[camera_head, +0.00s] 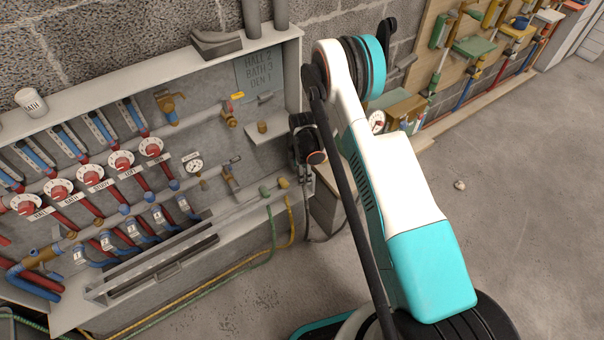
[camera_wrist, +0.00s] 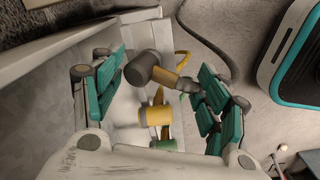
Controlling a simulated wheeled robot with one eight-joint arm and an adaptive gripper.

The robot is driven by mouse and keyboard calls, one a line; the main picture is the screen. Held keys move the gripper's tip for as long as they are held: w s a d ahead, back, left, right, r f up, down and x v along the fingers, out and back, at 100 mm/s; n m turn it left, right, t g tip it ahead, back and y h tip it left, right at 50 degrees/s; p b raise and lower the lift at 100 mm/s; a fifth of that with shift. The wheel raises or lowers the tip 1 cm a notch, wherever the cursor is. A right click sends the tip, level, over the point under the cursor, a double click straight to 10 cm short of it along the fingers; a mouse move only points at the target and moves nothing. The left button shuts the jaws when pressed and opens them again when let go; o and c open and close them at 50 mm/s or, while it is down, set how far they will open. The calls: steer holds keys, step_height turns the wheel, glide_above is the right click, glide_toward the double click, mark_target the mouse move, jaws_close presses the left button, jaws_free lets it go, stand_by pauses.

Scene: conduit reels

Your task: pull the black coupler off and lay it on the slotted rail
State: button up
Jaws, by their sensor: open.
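The black coupler (camera_wrist: 143,69) shows in the wrist view as a dark cylinder, in line with a short brass part and a dark collar. My gripper (camera_wrist: 165,92) is open, its teal finger pads to the left and right of the coupler, with gaps on both sides. Nothing is held. In the head view my gripper (camera_head: 304,150) is a dark shape at the cabinet's right end; its fingertips and the black coupler cannot be made out there. The slotted rail (camera_head: 122,284) appears to be the long light-grey strip along the cabinet's lower front.
A yellow coupler (camera_wrist: 155,117) and a green coupler (camera_wrist: 163,145) sit beside the black one, with hoses hanging to the floor. The cabinet (camera_head: 292,70) carries red-dialled valves and a gauge (camera_head: 194,166). A tool board (camera_head: 470,50) stands at right. Open floor lies at right.

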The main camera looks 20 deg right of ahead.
step_height(320, 180, up, 10)
steer(key=shift+s+r, duration=0.15)
steer(key=shift+r, duration=0.1)
steer(key=s+r+m+t, duration=0.2)
steer(key=s+r+m, duration=0.25)
steer(key=r, duration=0.95)
steer(key=s+r+m+t, duration=0.1)
steer(key=s+r+m, duration=0.3)
steer(key=r, duration=1)
steer(key=s+r+m+t, duration=0.2)
steer(key=s+r+m, duration=0.2)
steer(key=s, duration=0.8)
steer(key=s+r+m+t, duration=0.2)
steer(key=s+r+m, duration=0.2)
steer(key=s, duration=0.7)
steer(key=shift+s+r, duration=0.2)
steer(key=shift+s, duration=0.15)
